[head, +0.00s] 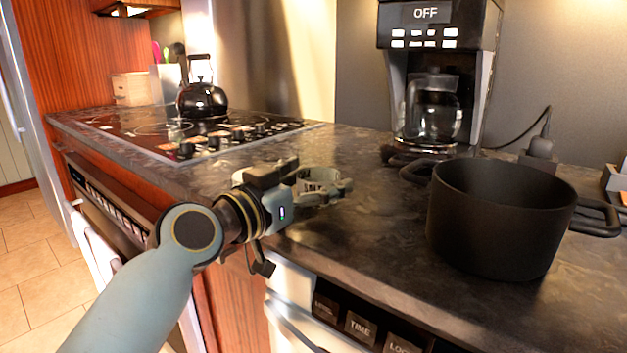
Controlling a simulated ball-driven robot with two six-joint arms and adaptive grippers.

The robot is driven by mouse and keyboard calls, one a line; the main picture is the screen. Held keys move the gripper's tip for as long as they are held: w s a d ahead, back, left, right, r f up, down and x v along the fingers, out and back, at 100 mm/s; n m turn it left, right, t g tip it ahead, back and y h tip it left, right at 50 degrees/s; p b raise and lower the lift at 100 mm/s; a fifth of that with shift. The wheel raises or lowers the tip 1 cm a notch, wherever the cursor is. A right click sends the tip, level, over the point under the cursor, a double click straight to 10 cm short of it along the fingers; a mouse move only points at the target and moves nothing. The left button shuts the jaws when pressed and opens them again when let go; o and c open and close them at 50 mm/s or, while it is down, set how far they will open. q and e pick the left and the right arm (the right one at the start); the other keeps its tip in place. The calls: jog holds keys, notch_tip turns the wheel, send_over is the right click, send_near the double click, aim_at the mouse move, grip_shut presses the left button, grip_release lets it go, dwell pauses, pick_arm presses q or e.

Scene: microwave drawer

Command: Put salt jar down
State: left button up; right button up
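My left gripper (338,186) reaches in from the left and is low over the front part of the dark countertop (375,240), between the stove and the black pot. Its fingers curve toward each other at the tips. No salt jar is clearly seen elsewhere on the counter. My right gripper is not in view.
A black pot (490,225) with side handles stands to the right of the gripper. A coffee maker (440,80) with a glass carafe stands behind. A black kettle (203,98) is on the stove (150,128) at the left. The counter between stove and pot is clear.

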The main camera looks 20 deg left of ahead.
pick_arm(q)
jog(key=shift+s+r, duration=0.15)
jog(key=v, duration=1.1)
jog(key=shift+s+a, duration=0.15)
jog(key=shift+s, duration=0.2)
